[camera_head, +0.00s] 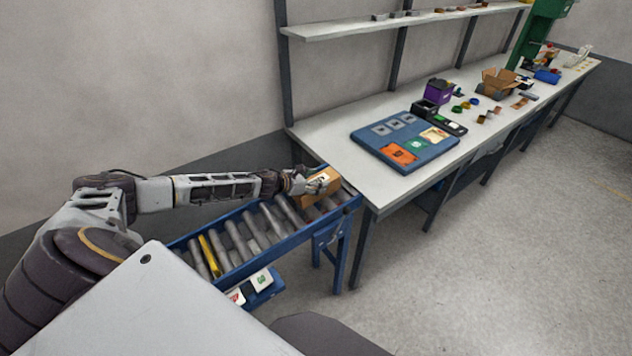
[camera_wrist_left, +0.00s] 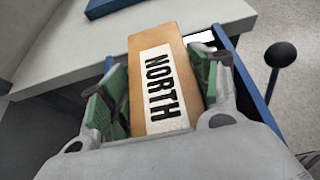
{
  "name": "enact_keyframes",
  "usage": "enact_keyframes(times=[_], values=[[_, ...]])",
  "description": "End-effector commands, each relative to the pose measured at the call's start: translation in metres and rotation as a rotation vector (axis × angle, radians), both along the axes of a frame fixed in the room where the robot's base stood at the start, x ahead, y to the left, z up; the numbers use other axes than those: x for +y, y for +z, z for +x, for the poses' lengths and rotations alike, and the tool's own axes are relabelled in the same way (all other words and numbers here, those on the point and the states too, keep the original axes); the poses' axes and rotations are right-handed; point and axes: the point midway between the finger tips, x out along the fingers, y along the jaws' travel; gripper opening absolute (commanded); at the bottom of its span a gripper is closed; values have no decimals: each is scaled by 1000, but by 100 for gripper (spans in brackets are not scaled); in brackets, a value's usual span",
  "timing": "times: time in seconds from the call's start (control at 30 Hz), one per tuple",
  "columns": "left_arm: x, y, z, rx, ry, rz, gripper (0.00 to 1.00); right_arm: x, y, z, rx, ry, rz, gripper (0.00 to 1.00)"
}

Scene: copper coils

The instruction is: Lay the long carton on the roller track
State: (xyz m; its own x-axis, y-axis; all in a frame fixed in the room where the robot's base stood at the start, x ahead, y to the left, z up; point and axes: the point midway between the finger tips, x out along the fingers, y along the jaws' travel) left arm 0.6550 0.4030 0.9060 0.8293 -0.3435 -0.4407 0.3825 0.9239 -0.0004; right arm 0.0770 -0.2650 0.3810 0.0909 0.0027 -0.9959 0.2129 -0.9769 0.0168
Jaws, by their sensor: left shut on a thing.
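The long carton (camera_head: 322,186) is brown with a white label. In the left wrist view the carton (camera_wrist_left: 145,42) shows the word NORTH on its label. My left gripper (camera_head: 301,183) is shut on the carton, with a green-padded finger on each side of it in the left wrist view (camera_wrist_left: 160,95). The carton is over the far right end of the roller track (camera_head: 285,244), a blue frame with grey rollers and one yellow roller. I cannot tell whether the carton touches the rollers. My right gripper is not in view.
A long white workbench (camera_head: 330,150) stands beyond the track's far end. A blue board (camera_head: 362,138) with cards and grey plates lies on it. Purple and black bins and an open cardboard box (camera_head: 497,83) stand farther back. The rollers nearer me are clear.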

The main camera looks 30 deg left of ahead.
Motion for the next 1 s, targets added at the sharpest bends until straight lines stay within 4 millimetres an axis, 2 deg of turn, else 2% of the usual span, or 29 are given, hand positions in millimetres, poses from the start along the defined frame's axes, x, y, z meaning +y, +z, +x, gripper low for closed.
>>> enact_keyframes(times=[0.9,0.93,1.0], values=[[0,-3,1,-2,0,-1,22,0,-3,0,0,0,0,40],[0,-3,1,-2,0,-1,65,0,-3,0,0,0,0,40],[0,-3,1,-2,0,-1,74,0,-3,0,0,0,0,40]])
